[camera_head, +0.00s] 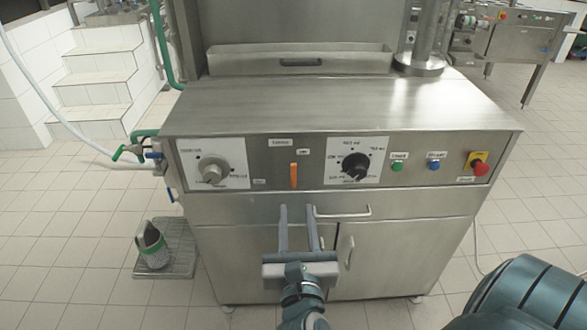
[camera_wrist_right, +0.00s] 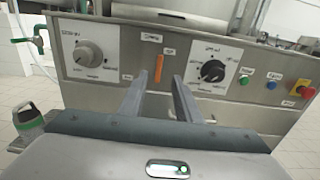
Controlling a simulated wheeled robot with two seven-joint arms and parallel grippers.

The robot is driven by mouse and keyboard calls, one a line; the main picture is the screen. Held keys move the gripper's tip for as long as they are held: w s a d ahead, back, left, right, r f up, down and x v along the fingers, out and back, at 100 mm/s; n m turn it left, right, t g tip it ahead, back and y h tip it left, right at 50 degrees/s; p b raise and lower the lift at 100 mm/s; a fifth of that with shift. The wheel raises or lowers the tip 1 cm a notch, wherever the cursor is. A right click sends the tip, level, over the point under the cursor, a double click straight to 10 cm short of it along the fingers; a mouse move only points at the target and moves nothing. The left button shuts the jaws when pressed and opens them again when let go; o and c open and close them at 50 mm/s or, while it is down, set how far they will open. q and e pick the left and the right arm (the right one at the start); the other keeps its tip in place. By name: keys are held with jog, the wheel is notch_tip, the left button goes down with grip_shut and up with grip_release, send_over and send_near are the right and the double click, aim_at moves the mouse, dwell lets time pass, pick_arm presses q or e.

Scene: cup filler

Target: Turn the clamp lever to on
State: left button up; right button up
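The clamp lever (camera_head: 294,175) is a small orange upright bar on the machine's front panel, between two dials. It also shows in the right wrist view (camera_wrist_right: 159,68). Small labels sit above it and to its lower left, too small to read surely. My right gripper (camera_head: 298,209) is open and empty, its two grey fingers apart. In the head view its fingertips show just below the lever; in the wrist view the lever appears between the fingers, apart from them. My left gripper is not in view.
A grey dial (camera_head: 212,171) is left of the lever and a black dial (camera_head: 355,166) right. Green (camera_head: 397,167) and blue (camera_head: 434,165) buttons and a red stop button (camera_head: 478,164) follow. A drawer handle (camera_head: 342,213) is below. A green-banded object (camera_head: 152,246) stands on a floor plate.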

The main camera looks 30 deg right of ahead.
aim_at(294, 169)
jog(key=b+x, duration=0.1)
jog(key=x, duration=1.5)
jog(key=shift+w, duration=0.1)
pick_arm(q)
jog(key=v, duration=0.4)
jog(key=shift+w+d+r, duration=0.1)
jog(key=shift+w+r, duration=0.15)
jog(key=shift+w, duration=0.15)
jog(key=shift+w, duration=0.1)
pick_arm(e)
grip_shut()
